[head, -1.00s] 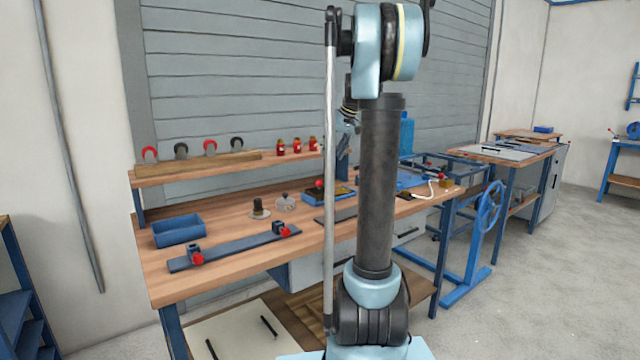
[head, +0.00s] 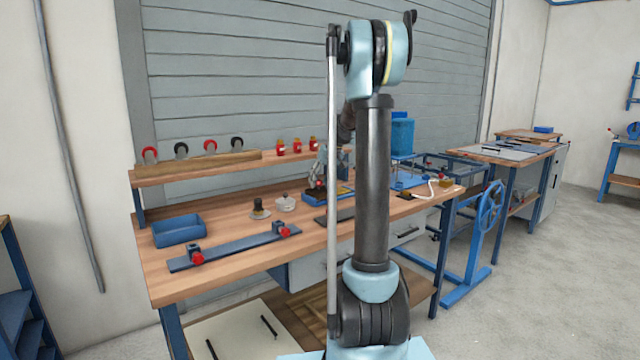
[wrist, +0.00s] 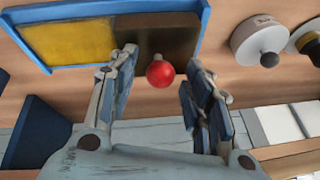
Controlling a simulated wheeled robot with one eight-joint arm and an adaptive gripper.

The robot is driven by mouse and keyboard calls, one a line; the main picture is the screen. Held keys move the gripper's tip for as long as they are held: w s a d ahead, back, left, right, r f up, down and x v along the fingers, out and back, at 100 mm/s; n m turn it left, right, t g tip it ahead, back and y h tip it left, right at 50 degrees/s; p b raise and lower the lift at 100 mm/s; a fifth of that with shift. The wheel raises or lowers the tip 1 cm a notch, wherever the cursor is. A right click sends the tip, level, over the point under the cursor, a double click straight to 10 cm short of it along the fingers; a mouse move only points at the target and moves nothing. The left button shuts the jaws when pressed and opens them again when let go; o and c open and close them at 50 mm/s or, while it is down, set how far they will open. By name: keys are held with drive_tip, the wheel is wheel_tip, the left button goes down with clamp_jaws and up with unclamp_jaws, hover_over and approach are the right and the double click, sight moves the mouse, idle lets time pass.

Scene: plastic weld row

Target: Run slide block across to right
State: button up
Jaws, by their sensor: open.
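A red ball knob (wrist: 160,73) shows at the tray's near side, by the dark part. My gripper (wrist: 163,62) is open, with one finger on each side of the knob in this view. Whether the fingers touch it or reach its height is unclear. In the head view the gripper (head: 317,182) is over the tray's left end, and the tray (head: 342,200) is partly hidden behind my arm.
A lidded grey pot (head: 286,203) and a dark-topped weight (head: 259,210) stand left of the tray. A blue bin (head: 179,230) and a blue clamp rail (head: 235,250) lie further left. A shelf (head: 200,168) with red bottles (head: 297,146) runs behind.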

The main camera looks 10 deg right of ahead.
clamp_jaws()
drive_tip(key=w+d, duration=0.1)
drive_tip(key=d, duration=0.2)
drive_tip(key=w+d, duration=0.2)
drive_tip(key=d, duration=0.1)
drive_tip(key=w+d, duration=0.2)
drive_tip(key=d, duration=0.2)
drive_tip(key=shift+w, duration=0.2)
drive_tip(key=shift+d, duration=0.1)
unclamp_jaws()
drive_tip(key=shift+r, duration=0.1)
drive_tip(key=v, duration=1.1)
drive_tip(key=shift+d+r, duration=0.15)
drive_tip(key=shift+r, duration=0.1)
